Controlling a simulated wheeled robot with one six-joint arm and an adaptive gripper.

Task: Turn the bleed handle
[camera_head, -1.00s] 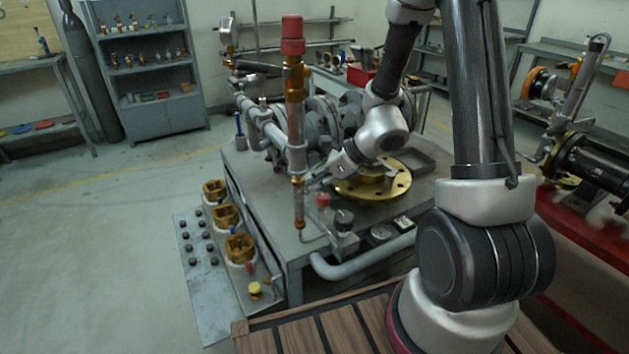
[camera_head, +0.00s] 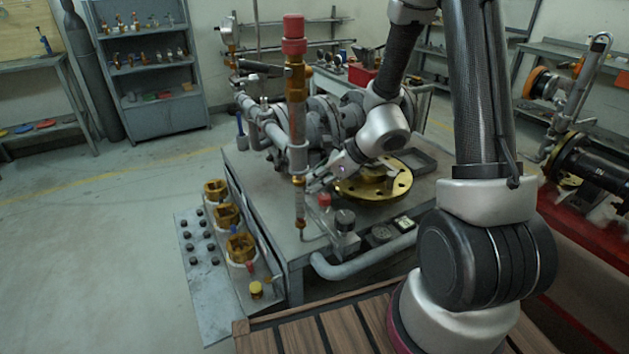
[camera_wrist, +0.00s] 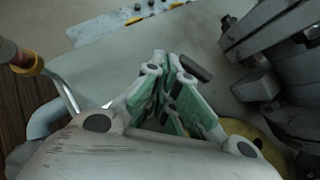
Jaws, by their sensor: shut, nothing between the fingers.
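My gripper (camera_head: 318,184) is low over the grey bench, just behind and right of the upright red-capped pipe, which partly covers its tips. In the wrist view its two green-padded fingers (camera_wrist: 165,62) come together and are shut, with nothing seen between them. A short dark bar (camera_wrist: 195,67) shows right beside the fingertips; it may be the bleed handle, and I cannot tell whether the fingers touch it. In the head view no handle can be made out clearly at the tips.
The red-capped pipe (camera_head: 295,90) stands close to the gripper. A brass flange (camera_head: 375,187) lies right of it. A red knob (camera_head: 324,200) and a black knob (camera_head: 346,217) are in front. Grey valve piping (camera_head: 270,130) is behind. The bench's front-left corner is fairly clear.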

